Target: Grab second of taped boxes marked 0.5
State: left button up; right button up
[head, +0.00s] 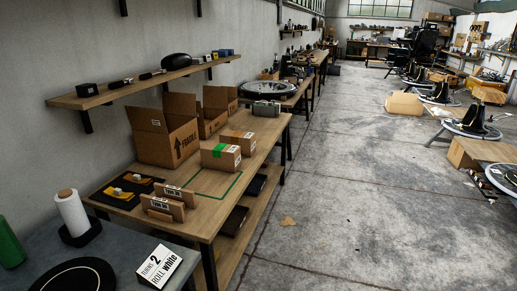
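Two closed cardboard boxes stand on the wooden workbench (262,131) to the left. The nearer box (208,158) has a green strip of tape over its top and a white label on its side. The farther box (231,145) stands just behind it, with a white label and a brownish strip on top. The label writing is too small to read, so I cannot tell which box is marked 0.5. Neither of my grippers is in view.
Open cardboard boxes (158,147) stand behind the closed ones by the wall. A green outline (226,191) marks the bench top. Small wooden holders (163,209) sit at its near end. A grey table (118,255) with a white roll (72,214) is nearest. The floor (340,190) to the right is mostly clear.

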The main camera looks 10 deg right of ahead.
aim_at(247, 140)
jog(key=i+l, duration=0.75)
jog(key=l, duration=0.2)
jog(key=i+l+u, duration=0.1)
jog(key=u, duration=0.5)
jog(key=i+l+u, duration=0.15)
jog(key=i+l, duration=0.15)
jog(key=i+l+u, duration=0.15)
jog(key=i+l, duration=0.15)
jog(key=l, duration=0.15)
jog(key=i+l+u, duration=0.2)
jog(key=l, duration=0.2)
jog(key=i+l+u, duration=0.15)
jog(key=i+l, duration=0.15)
jog(key=l, duration=0.15)
